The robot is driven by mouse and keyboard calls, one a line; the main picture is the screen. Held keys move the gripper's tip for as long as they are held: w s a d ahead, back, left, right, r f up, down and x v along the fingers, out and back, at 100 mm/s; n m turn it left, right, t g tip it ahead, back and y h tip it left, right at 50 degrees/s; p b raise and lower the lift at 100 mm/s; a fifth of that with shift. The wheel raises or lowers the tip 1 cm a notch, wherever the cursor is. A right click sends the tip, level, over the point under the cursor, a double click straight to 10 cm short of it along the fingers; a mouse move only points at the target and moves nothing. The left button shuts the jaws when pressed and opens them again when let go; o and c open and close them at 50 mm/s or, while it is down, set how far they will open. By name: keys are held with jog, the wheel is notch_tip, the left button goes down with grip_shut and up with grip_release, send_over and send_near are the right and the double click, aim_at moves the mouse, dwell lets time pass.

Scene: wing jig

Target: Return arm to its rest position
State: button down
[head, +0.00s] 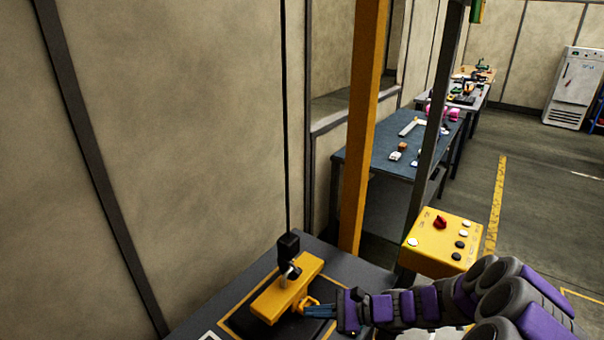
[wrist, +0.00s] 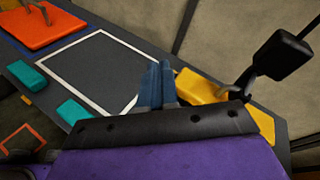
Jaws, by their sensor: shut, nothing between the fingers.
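My purple and grey arm reaches in from the lower right of the head view. My gripper (head: 320,311) has blue fingers that are closed together and empty. It is just right of a yellow jig block (head: 287,290) with a black-knobbed lever (head: 289,244) standing on it. In the wrist view the gripper (wrist: 158,84) points over the dark table, and its fingers partly hide the yellow block (wrist: 200,88). The black lever knob (wrist: 281,55) is at the upper right there. I cannot tell whether the fingers touch the block.
A yellow control box (head: 440,240) with a red knob stands right of the block, beside a yellow post (head: 363,130). The wrist view shows a white-outlined area (wrist: 92,72), teal blocks (wrist: 27,75) and an orange plate (wrist: 42,28). Workbenches (head: 375,150) stand behind; open floor lies right.

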jog(key=s+a+r+n+g+h, duration=0.1)
jog(key=s+r+n+g+h, duration=0.2)
jog(key=s+r+n, duration=0.5)
jog(key=s+a+r+n+g+h, duration=0.1)
jog(key=s+r+n+g+h, duration=0.2)
jog(key=s, duration=0.9)
jog(key=s+d+n+t+h, duration=0.2)
jog(key=s+d+n+h, duration=0.2)
jog(key=s+d+h, duration=0.5)
jog(key=s+d, duration=0.4)
jog(key=shift+r, duration=0.3)
